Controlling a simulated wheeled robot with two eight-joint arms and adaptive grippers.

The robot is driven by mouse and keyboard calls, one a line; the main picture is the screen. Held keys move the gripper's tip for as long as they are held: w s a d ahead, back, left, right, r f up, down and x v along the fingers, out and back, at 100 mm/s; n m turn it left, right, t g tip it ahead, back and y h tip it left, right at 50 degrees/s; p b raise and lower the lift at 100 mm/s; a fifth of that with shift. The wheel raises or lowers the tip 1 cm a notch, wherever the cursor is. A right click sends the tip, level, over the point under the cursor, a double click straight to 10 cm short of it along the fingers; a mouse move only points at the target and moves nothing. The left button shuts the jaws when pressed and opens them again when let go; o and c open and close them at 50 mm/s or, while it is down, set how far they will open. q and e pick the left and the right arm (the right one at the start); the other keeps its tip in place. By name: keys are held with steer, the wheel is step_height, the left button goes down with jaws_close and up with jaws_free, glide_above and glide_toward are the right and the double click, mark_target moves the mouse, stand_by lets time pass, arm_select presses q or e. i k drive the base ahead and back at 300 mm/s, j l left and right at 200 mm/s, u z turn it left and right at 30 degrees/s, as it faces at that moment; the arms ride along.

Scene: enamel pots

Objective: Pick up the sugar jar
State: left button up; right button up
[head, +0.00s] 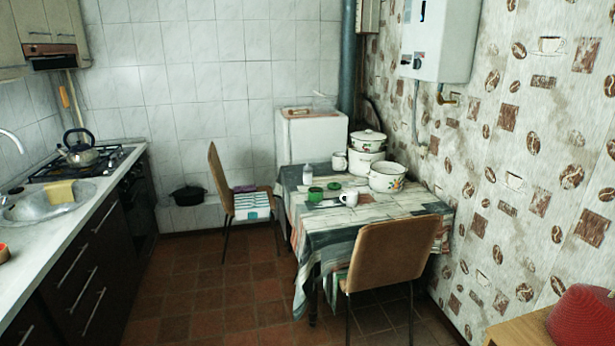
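Neither of my grippers shows in the head view. A table with a patterned cloth (375,228) stands at the middle right against the papered wall. On its left part is a small pale jar or bottle (292,177), upright. Just to its right is a short green jar (315,194), with a smaller green piece (334,186), perhaps a lid, beside it. I cannot tell for sure which of these is the sugar jar. A white mug (349,198) stands right of the green jar. Nothing hides the small jars.
Enamel pots (387,178) and a stacked pair (367,155) stand at the table's back right, with another mug (339,161). One chair (393,255) blocks the table's front, another (222,185) its left. The tiled floor (215,285) is open. A counter (75,220) runs left.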

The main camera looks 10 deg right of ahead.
mark_target(308, 169)
steer(key=i+j+z, duration=0.35)
steer(key=i+j, duration=0.85)
steer(key=i, duration=0.7)
steer(key=i+j+z, duration=0.4)
steer(key=i+j, duration=1.3)
steer(key=i, duration=0.1)
